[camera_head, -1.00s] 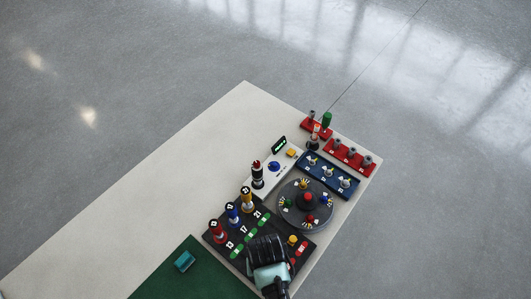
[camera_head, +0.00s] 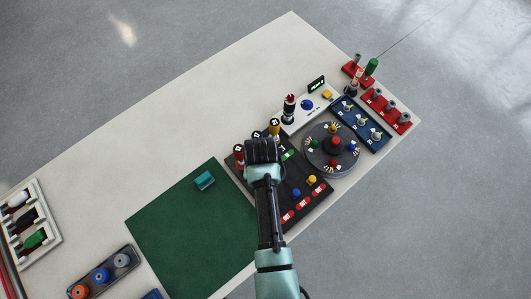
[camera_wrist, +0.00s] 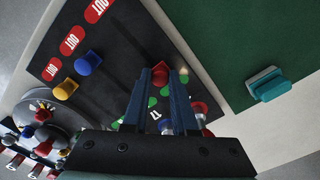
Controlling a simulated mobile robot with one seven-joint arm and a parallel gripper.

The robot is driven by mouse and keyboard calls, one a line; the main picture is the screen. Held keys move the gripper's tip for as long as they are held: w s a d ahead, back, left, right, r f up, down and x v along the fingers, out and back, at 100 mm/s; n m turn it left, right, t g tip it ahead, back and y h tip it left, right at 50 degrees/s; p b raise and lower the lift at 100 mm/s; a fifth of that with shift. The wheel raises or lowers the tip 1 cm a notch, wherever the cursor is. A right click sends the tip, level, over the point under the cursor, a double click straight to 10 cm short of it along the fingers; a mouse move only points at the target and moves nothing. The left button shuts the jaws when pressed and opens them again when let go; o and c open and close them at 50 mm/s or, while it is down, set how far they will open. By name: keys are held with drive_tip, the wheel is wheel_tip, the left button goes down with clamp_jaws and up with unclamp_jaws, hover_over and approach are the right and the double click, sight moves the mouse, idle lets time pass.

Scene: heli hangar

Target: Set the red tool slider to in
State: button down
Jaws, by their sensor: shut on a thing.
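A dark slider board (camera_head: 275,187) lies on the table, with red OUT labels (camera_wrist: 72,40) at one end and green labels at the other. My gripper (camera_wrist: 160,76) is shut on the red slider knob (camera_wrist: 160,74), which shows between its fingertips in the wrist view. The knob is close to the green labels, well away from the OUT end. In the head view my gripper (camera_head: 262,152) hides the red knob and part of the green labels. The blue knob (camera_wrist: 88,62) and yellow knob (camera_wrist: 66,89) sit nearer the OUT end.
Numbered upright tools (camera_head: 239,155) stand right by my gripper at the board's far edge. A round dial plate (camera_head: 330,165) is to the right. A green mat (camera_head: 190,230) with a teal block (camera_head: 204,181) lies to the left.

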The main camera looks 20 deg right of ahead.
drive_tip(key=c, duration=0.7)
unclamp_jaws()
drive_tip(key=shift+w+a, duration=0.1)
drive_tip(key=shift+w, duration=0.2)
drive_tip(key=shift+s+r, duration=0.1)
drive_tip(key=shift+r, duration=0.05)
wheel_tip(320, 180, up, 13)
drive_tip(key=shift+f, duration=0.1)
